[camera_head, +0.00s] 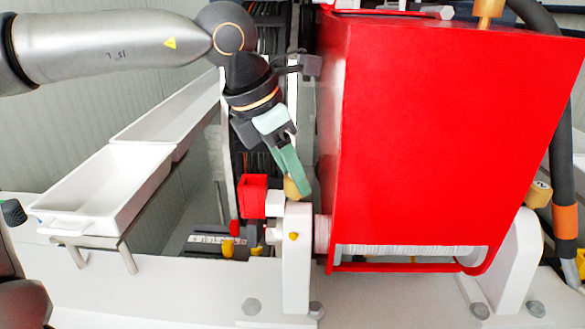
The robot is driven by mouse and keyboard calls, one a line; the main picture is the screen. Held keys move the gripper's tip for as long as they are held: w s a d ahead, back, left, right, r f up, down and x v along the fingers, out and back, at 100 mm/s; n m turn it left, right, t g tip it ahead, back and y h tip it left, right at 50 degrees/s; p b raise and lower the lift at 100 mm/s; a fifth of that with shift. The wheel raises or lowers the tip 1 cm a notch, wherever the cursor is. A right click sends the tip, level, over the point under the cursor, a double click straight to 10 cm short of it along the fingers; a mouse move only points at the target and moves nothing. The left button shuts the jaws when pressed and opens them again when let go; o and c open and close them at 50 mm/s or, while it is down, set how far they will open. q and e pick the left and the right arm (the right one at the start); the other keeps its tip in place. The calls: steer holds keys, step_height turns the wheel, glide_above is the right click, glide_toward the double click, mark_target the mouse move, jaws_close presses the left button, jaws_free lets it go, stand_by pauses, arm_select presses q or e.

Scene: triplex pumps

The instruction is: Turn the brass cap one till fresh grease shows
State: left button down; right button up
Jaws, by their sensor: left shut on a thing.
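My left gripper (296,186) reaches down from the upper left, its pale green fingers just left of the big red housing. It is shut on a brass cap (290,189) on top of the white bearing block (297,262). The fingers hide much of this cap, and I cannot make out any grease around it. Another brass cap (540,192) sits on the right bearing block (515,262), with nothing touching it. My right gripper is not in view.
The red housing (430,140) fills the right half. A red box (253,196) stands close left of the gripper. White trays (105,190) stand at the left. A dark hose (563,170) runs down the right edge. Bolts (252,307) stud the front base.

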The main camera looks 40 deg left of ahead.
arm_select(q)
steer(key=shift+m, duration=0.6)
steer(key=shift+c, duration=2)
jaws_free()
steer(key=v, duration=1.2)
steer(key=shift+a+r, duration=0.25)
